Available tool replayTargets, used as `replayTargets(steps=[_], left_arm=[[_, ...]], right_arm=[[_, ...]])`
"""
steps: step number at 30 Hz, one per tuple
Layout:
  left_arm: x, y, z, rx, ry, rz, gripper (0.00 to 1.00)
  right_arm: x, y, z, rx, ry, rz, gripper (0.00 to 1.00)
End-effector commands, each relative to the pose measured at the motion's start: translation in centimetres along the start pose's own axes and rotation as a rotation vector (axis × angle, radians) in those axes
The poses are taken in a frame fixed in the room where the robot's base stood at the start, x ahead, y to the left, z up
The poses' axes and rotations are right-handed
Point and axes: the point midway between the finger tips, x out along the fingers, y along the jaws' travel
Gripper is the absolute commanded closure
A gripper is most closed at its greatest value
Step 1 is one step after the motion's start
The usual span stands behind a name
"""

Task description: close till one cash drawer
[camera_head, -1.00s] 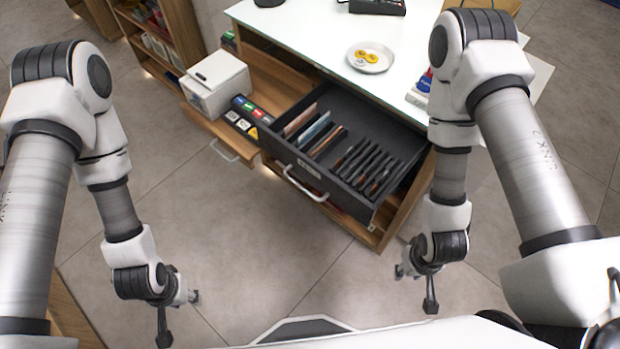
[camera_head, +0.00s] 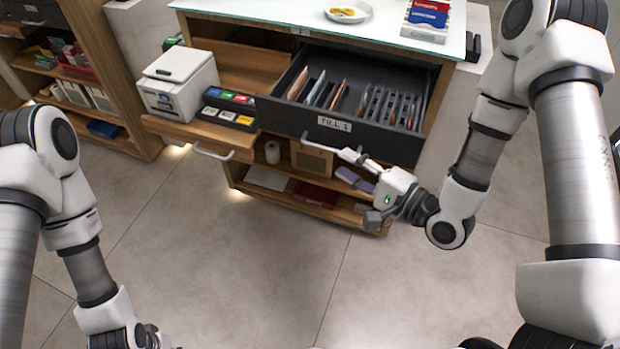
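The till one cash drawer (camera_head: 292,117) is black, carries a "TILL 1" label and stands pulled out under the white counter top. Upright dividers or note slots show inside it. Its pale handle (camera_head: 322,152) runs along the lower front. My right gripper (camera_head: 366,188) is in front of the drawer's right half, low by the handle. Its fingers are spread apart with nothing between them. One finger overlaps the handle's right end in the picture; I cannot tell if they touch. My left gripper (camera_head: 150,337) is at the bottom edge, mostly cut off, far from the drawer.
A white printer (camera_head: 178,82) and a block of coloured keys (camera_head: 229,107) sit left of the drawer on a wooden pull-out shelf with its own handle (camera_head: 212,153). Lower shelves hold boxes. A dish (camera_head: 349,11) is on the counter. The floor in front is clear.

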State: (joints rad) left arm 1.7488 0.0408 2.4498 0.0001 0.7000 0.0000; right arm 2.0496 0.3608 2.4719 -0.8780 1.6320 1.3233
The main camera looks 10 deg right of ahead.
Motion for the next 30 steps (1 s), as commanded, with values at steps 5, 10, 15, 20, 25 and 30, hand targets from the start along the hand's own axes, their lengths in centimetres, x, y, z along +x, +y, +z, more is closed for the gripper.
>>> replayTargets(steps=[5, 10, 15, 20, 25, 30], left_arm=[[1.1, 0.0, -0.1, 0.002, 0.001, 0.000, 0.60], [0.9, 0.0, -0.1, 0.001, 0.002, 0.000, 0.60], [0.7, 0.0, -0.1, 0.001, 0.001, 0.000, 0.60], [0.7, 0.0, -0.1, 0.001, 0.001, 0.000, 0.60], [0.7, 0.0, 0.0, 0.001, 0.001, 0.000, 0.60], [0.7, 0.0, -0.1, 0.001, 0.001, 0.000, 0.60]], right_arm=[[0.7, 0.2, -0.5, -0.013, 0.004, -0.017, 0.65], [2.9, 0.1, -0.3, -0.017, 0.000, -0.014, 0.65], [6.1, 0.0, -0.3, -0.017, 0.001, -0.014, 0.65], [7.9, 0.0, -0.5, -0.013, 0.004, -0.014, 0.65], [8.1, 0.1, -0.5, -0.010, 0.006, -0.014, 0.65], [8.0, 0.1, -0.5, -0.010, 0.006, -0.014, 0.97]])
